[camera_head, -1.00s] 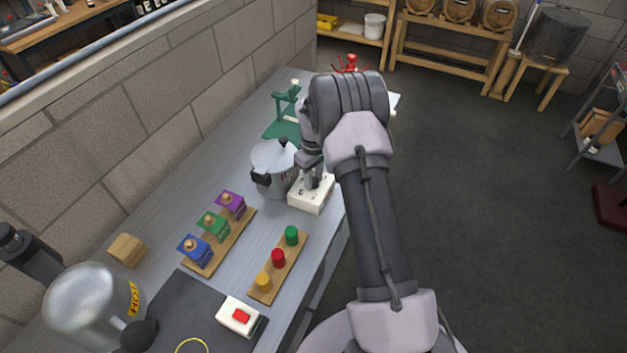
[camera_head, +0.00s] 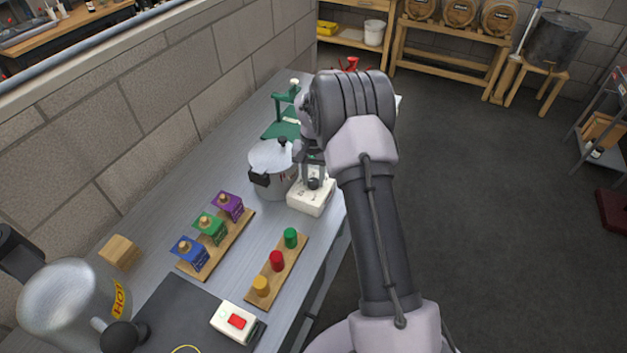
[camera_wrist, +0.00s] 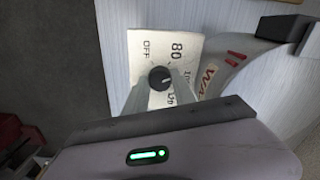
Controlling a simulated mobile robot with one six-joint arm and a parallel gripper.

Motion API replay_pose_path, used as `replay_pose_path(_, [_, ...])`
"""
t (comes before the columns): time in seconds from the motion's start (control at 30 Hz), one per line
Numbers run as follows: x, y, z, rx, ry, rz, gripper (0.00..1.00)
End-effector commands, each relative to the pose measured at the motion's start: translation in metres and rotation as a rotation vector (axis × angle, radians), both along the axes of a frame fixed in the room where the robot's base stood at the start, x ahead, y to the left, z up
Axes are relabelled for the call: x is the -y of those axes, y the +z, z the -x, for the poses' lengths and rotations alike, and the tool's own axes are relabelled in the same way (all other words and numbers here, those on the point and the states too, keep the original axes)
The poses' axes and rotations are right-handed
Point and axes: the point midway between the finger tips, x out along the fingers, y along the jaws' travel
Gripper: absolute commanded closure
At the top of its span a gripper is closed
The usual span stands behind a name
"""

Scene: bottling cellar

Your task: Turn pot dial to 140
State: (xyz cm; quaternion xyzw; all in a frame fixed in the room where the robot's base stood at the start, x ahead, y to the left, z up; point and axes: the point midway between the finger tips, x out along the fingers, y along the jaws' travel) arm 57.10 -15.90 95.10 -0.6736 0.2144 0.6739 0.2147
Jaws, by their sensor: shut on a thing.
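The pot dial is a black knob (camera_wrist: 160,77) on a white box (camera_wrist: 138,50). The box also shows in the head view (camera_head: 308,200), beside the silver pot (camera_head: 266,181). Its face reads OFF and 80, with further numbers partly hidden by my fingers. A small light mark on the knob points roughly rightward in the wrist view; I cannot tell the exact setting. My gripper (camera_wrist: 160,84) is shut on the knob, one finger on each side. In the wrist view the pot (camera_wrist: 240,72) stands at the right, with red lettering and a black handle.
A green stand (camera_head: 283,123) is behind the pot. Nearer stand a board of purple, green and blue blocks (camera_head: 210,226), a board of coloured pegs (camera_head: 276,260), a red-button box (camera_head: 235,320) and a HOT-labelled vessel (camera_head: 75,305).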

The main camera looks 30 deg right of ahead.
Motion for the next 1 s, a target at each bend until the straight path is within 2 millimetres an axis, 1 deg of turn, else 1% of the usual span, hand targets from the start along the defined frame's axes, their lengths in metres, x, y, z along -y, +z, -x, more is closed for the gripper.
replay_pose_path(1.0, [0.0004, -0.0007, -0.0009, 0.003, -0.96, 0.0, 1.0])
